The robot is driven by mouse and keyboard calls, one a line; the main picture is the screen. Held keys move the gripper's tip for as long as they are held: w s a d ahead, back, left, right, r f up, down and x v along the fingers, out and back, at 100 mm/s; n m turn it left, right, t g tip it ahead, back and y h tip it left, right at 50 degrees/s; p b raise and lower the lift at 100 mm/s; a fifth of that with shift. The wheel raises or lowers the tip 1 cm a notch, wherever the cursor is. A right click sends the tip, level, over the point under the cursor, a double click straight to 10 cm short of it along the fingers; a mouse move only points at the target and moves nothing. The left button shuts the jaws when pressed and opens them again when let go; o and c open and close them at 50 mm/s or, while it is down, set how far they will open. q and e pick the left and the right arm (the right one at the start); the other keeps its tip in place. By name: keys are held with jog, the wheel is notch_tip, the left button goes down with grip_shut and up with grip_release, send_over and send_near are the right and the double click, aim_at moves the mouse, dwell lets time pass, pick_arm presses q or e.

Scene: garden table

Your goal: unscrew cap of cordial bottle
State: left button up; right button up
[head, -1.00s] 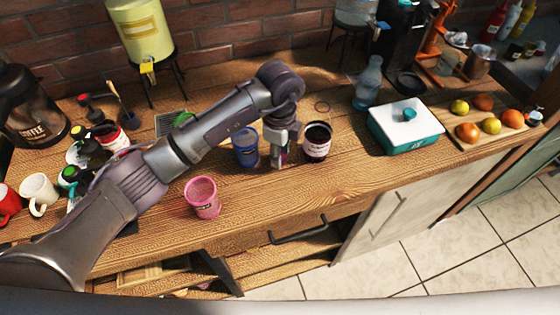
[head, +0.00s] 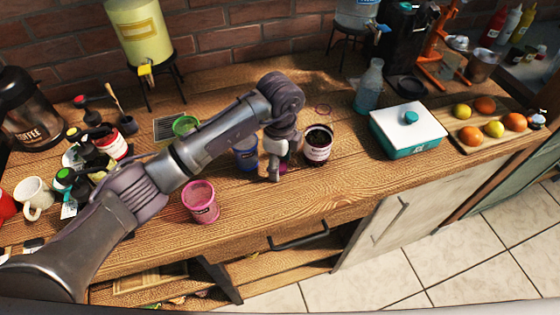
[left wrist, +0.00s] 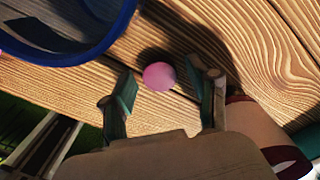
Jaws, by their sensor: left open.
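My left gripper (head: 275,176) points down at the worktop between a blue cup and a dark-filled jar. In the left wrist view its two fingers (left wrist: 164,102) are apart, with a round pink thing (left wrist: 159,76) between and just beyond the tips. It looks like a cap seen from above; whether a bottle stands under it I cannot tell. In the head view, a bit of pink-purple (head: 284,169) shows beside the fingers, mostly hidden. A clear bluish bottle (head: 369,88) stands upright at the back; I cannot tell if it is the cordial bottle. My right gripper is not in view.
The blue cup (head: 246,157) and the jar (head: 318,147) stand close on either side of the gripper. A pink cup (head: 201,203) is near the front edge. A white-lidded teal box (head: 407,131) stands right. Worktop is free between the jar and the front edge.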

pick_arm(q)
notch_tip(320, 180, up, 12)
jog(key=p, duration=0.8)
jog(key=shift+r, duration=0.15)
